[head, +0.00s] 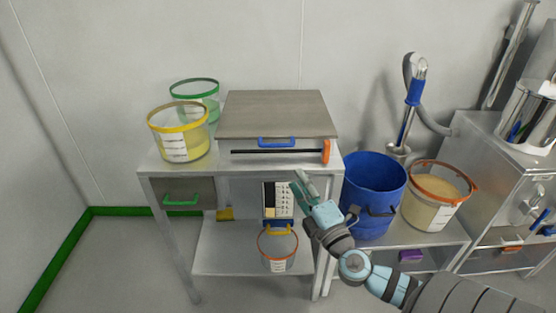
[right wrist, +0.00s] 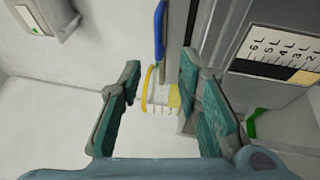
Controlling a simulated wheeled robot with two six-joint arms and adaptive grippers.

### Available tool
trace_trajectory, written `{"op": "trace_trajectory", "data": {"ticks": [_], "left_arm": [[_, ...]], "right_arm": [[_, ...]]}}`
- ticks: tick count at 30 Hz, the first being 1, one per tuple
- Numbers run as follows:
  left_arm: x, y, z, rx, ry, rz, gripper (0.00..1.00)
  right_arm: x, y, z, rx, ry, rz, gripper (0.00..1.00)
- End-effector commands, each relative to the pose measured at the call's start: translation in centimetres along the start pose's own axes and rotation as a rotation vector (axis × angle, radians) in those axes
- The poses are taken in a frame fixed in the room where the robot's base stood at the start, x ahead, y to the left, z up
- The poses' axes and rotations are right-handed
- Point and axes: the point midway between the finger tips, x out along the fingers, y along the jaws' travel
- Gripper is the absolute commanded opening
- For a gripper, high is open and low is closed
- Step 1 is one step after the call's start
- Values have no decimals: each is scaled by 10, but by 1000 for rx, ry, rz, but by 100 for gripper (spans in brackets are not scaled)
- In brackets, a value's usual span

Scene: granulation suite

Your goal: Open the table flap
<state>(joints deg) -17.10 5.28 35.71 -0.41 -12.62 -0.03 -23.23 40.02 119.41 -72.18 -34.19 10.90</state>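The table flap (head: 277,112) is a flat grey-brown panel lying down on the metal table (head: 228,156). A blue handle (head: 276,143) sits on its front edge. My right gripper (head: 302,184) is in front of the table, below and right of the blue handle and apart from it. In the right wrist view my right gripper (right wrist: 160,68) has its two fingers spread with nothing between them. A blue bar (right wrist: 159,30), which looks like the handle, lies beyond the fingertips. My left gripper is in neither view.
A yellow-rimmed tub (head: 182,143) and a green-rimmed tub (head: 198,92) stand left of the flap. An orange knob (head: 326,151) is at its front right. A blue bucket (head: 373,206) and an orange-rimmed tub (head: 433,208) stand at right. A scale label (head: 278,199) is below.

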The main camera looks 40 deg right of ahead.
Motion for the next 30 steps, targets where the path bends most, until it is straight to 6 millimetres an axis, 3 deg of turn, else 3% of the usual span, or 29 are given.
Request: {"op": "trace_trajectory", "data": {"ticks": [8,15,20,27,30], "left_arm": [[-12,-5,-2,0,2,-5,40],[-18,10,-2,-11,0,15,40],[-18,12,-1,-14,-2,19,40],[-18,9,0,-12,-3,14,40],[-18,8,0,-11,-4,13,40]], "right_arm": [[67,8,0,3,-3,7,31],[124,6,0,2,-1,4,31],[139,5,-1,1,1,3,31],[141,4,-1,1,1,1,31],[140,4,-1,1,1,1,19]]}}
